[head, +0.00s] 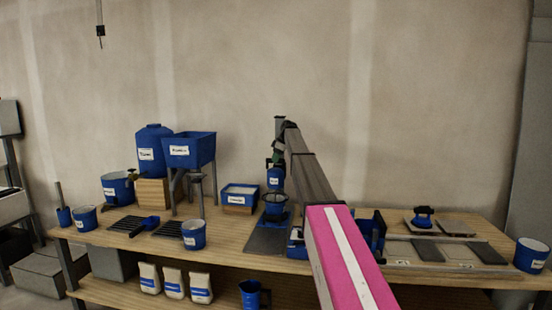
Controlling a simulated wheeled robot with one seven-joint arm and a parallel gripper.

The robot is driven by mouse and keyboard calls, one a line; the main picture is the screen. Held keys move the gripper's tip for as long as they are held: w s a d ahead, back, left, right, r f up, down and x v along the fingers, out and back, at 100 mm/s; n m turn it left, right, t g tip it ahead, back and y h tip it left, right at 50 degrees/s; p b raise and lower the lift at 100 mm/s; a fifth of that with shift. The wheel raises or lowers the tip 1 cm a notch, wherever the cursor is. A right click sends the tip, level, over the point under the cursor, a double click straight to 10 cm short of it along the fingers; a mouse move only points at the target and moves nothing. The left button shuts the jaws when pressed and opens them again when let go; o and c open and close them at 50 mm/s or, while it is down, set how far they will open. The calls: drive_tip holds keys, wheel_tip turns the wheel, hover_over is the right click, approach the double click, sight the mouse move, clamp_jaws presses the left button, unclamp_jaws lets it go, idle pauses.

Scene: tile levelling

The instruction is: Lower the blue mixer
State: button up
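The blue mixer (275,179) is a blue, labelled upright body near the middle of the bench, in front of a dark upright. A dark blue bucket (276,206) stands directly below it on a grey base plate (262,238). The mixer looks raised above the bucket, though its lower end is hard to make out. My arm, with a pink section in front, reaches up and away to the mixer's upper right. My gripper (281,150) is small and dark near the top of the mixer; its fingers blend with the dark parts, and contact cannot be told.
A blue tank (153,150), a blue hopper (190,150) on legs and a blue bin (239,196) stand to the left. A small blue bucket (193,234) is at the front edge.

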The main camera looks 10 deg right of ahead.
drive_tip(key=o, duration=0.4)
drive_tip(key=shift+f, duration=0.35)
drive_tip(key=shift+r, duration=0.1)
drive_tip(key=v, duration=1)
drive_tip(key=shift+r, duration=0.2)
drive_tip(key=shift+d+r, duration=0.1)
drive_tip(key=shift+r, duration=0.1)
drive_tip(key=shift+s, duration=0.1)
